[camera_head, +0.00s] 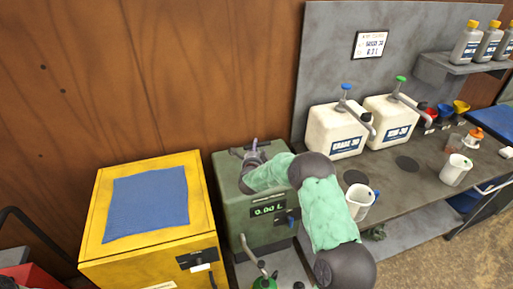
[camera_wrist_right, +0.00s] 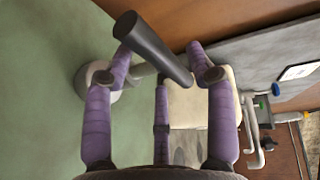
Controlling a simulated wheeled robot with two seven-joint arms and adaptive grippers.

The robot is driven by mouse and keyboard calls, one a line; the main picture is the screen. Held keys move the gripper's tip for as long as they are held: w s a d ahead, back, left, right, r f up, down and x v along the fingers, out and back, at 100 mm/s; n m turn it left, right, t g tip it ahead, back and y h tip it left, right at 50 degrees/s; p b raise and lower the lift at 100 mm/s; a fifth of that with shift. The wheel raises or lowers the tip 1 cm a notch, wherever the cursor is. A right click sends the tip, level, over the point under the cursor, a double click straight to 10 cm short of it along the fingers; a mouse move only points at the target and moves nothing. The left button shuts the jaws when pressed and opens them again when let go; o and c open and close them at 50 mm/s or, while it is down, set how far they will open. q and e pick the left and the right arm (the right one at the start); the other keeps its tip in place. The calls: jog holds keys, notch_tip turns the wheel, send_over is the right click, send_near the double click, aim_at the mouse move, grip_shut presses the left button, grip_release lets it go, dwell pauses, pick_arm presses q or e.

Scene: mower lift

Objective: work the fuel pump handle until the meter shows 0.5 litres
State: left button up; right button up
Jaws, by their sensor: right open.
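The green fuel pump (camera_head: 232,220) stands against the wooden wall. Its lit meter (camera_head: 268,209) reads 0.00 L. My right gripper (camera_head: 254,148) is over the pump's top, at the end of my arm. In the right wrist view, the purple fingers of my right gripper (camera_wrist_right: 160,68) are spread open. The dark round bar of the pump handle (camera_wrist_right: 152,46) crosses between and beyond their tips; I cannot tell whether they touch it. In the head view the handle is mostly hidden by the gripper and arm. My left gripper is not in view.
A yellow cabinet (camera_head: 92,225) with a blue top mat stands left of the pump. On the right, a grey bench (camera_head: 420,190) holds two white jugs with pumps (camera_head: 336,130), a measuring cup (camera_head: 360,202) and another cup (camera_head: 455,170). A sign (camera_head: 370,44) hangs above.

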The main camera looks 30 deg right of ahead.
jog(key=shift+x, duration=1.35)
grip_shut()
notch_tip(320, 180, up, 11)
jog(key=shift+f+p, duration=0.2)
jog(key=shift+p, duration=0.6)
jog(key=shift+r, duration=0.1)
grip_release()
jog(key=shift+r, duration=0.1)
